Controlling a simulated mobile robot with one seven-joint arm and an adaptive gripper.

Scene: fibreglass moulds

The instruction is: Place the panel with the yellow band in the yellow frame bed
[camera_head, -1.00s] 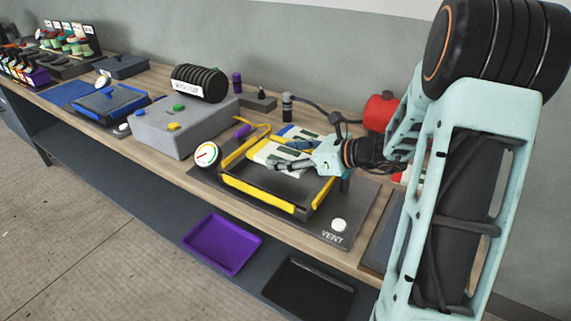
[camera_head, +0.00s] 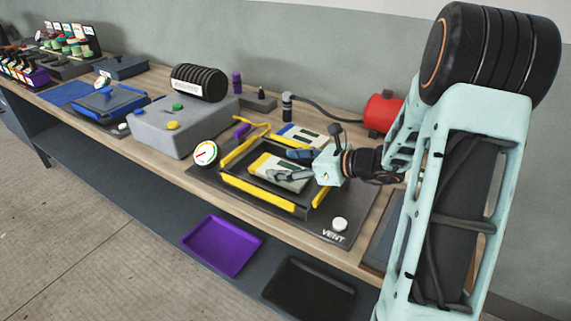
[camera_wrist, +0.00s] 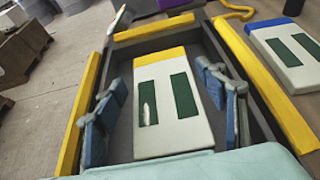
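The panel with the yellow band (camera_head: 272,170) is cream with two dark green strips. In the head view it lies inside the yellow frame bed (camera_head: 256,190). In the wrist view the panel (camera_wrist: 165,103) is roughly square with the bed, band toward the far end, with dark floor around it. My gripper (camera_head: 290,164) is low over the bed, one finger on each side of the panel. In the wrist view the fingers are spread, with narrow gaps to the panel's sides. Whether the panel's underside is fully flat on the bed floor is hard to tell.
A similar panel with a blue band (camera_head: 300,136) lies just behind the bed. A gauge (camera_head: 206,153) stands at the bed's left and a white VENT button (camera_head: 339,224) at its front right. A grey box (camera_head: 180,128) and a red tank (camera_head: 383,113) are nearby.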

